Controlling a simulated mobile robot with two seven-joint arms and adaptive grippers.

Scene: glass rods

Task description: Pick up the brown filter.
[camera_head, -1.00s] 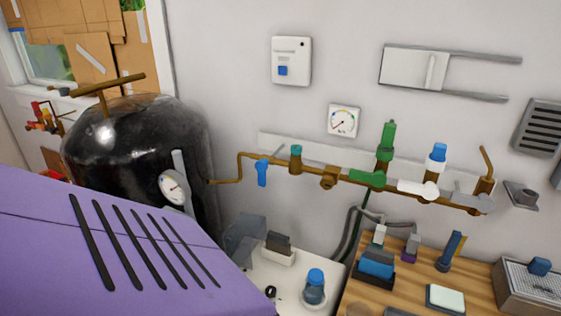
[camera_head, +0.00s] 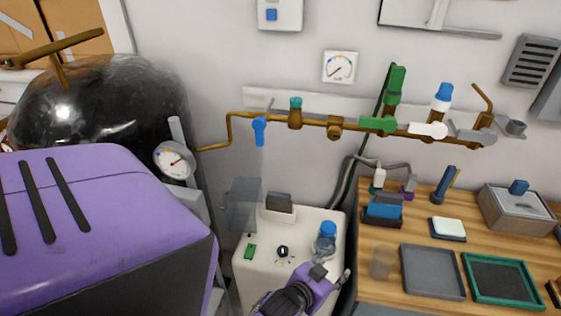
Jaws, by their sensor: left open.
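A small brownish, see-through cylinder (camera_head: 383,262) stands upright at the left front of the wooden bench; it may be the brown filter, but I cannot tell for sure. A brown fitting (camera_head: 335,127) also sits on the brass pipe on the wall. My left gripper (camera_head: 333,276), purple with grey and black parts, is at the bottom middle, over the front of the white cabinet. It is open and appears empty, left of the cylinder and apart from it. My right gripper is not in view.
The white cabinet (camera_head: 258,270) carries a blue-capped flask (camera_head: 326,240) just beyond my gripper, and a black knob (camera_head: 282,251). The wooden bench (camera_head: 400,233) holds a grey tray (camera_head: 433,272), a green-rimmed tray (camera_head: 500,258) and a metal box (camera_head: 515,210). A black tank (camera_head: 95,105) stands at left.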

